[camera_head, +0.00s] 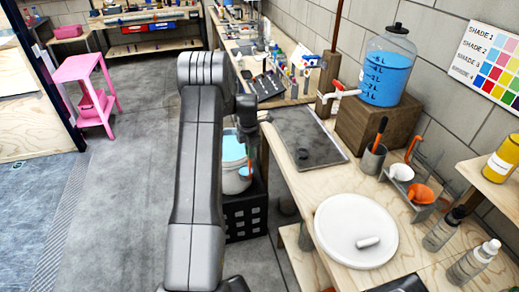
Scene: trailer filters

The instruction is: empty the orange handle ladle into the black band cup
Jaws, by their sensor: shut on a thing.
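My gripper (247,125) is seen from behind, beyond my dark arm, pointing down over a white bucket of blue liquid (233,148). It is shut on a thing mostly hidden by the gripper. Below it a small round blue surface with a bit of orange shows against the bucket, and this looks like the bowl of the orange handle ladle (245,171). Its handle is hardly visible. I cannot make out a black band on any cup. A grey cup (373,160) holding an orange-handled tool stands on the bench at right.
A blue-filled jug with a tap (388,72) stands on a wooden block. A dark mat (310,135) and a round white plate (335,222) lie on the bench. A rack holds a white bowl (401,172) and orange funnel (420,193). Bottles stand at front right.

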